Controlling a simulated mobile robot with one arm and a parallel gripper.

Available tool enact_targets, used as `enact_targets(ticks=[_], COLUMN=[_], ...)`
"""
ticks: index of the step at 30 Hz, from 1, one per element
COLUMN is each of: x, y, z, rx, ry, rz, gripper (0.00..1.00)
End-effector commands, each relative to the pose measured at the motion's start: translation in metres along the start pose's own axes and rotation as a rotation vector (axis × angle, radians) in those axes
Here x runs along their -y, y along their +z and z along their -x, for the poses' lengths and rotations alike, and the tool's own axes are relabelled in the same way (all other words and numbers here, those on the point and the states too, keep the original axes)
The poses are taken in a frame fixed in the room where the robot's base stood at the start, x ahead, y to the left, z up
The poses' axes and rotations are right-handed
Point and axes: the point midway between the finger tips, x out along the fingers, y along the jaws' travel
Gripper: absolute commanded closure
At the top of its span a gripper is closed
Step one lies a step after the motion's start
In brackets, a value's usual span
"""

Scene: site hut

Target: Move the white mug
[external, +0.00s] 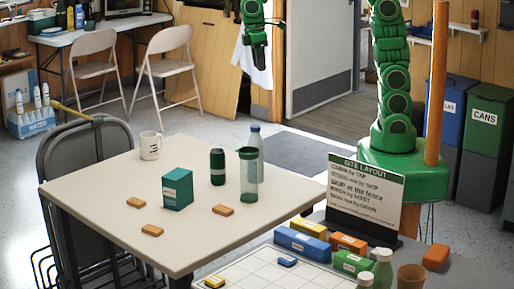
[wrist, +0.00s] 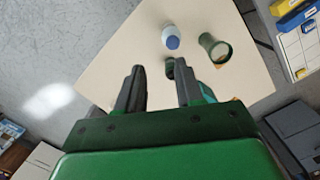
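The white mug (external: 150,146) stands upright near the far left edge of the beige table (external: 100,187), with dark marking on its side. I cannot make it out in the wrist view. My gripper (external: 258,66) is high above and beyond the table in the external view, well apart from the mug. In the wrist view my gripper (wrist: 156,72) has its two dark fingers spread, with nothing held between them. Its green body covers the lower part of that view.
On the table stand a teal box (external: 177,189), a dark green can (external: 217,166), a clear green tumbler (external: 248,175) and a white bottle (external: 255,140). Several small orange blocks lie nearer the front. A sign (external: 366,197) stands at right.

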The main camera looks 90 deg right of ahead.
Motion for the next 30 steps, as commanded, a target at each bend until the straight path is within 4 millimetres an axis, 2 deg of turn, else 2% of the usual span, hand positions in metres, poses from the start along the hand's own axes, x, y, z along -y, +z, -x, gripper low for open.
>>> enact_targets(ticks=[3, 16, 30], x=[-0.011, -0.05, -0.091], y=[-0.022, -0.092, -0.162], z=[0.001, -0.002, -0.017], rx=[-0.002, -0.014, -0.022], ry=[0.003, 0.016, 0.026], rz=[0.018, 0.09, 0.173], gripper=[0.64, 0.64, 0.64])
